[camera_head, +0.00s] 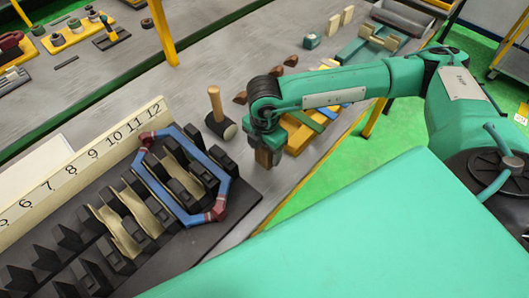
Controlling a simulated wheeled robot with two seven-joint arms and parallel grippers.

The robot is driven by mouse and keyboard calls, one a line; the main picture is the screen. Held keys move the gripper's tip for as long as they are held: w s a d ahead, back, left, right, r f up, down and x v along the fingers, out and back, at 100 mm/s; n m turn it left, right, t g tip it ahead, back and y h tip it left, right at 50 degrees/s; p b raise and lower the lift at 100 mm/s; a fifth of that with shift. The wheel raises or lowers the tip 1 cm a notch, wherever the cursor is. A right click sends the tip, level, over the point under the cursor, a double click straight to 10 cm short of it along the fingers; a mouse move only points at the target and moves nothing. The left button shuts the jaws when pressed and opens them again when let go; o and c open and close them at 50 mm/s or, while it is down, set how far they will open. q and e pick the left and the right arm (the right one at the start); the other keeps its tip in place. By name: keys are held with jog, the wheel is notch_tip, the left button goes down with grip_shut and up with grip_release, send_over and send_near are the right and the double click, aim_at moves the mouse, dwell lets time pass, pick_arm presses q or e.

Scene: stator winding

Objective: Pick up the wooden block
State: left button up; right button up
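My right gripper (266,143) reaches in from the right and points down beside the dark slotted stator. A small brown wooden-looking piece (263,158) shows at its tip. I cannot tell whether this piece is gripped or only behind the fingers, nor how high it is above the table. Two pale wooden blocks (334,25) (348,15) stand far back on the table, well away from the gripper. My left gripper is not in view.
The dark slotted stator (145,252) holds blue and tan coils (160,190), with a numbered strip (82,165) behind it. A mallet (218,118) stands just left of the gripper. A yellow-orange tray (305,137) and brown pieces (275,71) lie close by.

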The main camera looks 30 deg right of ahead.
jog(key=c, duration=1.1)
jog(key=shift+c, duration=0.4)
jog(key=shift+r, duration=0.15)
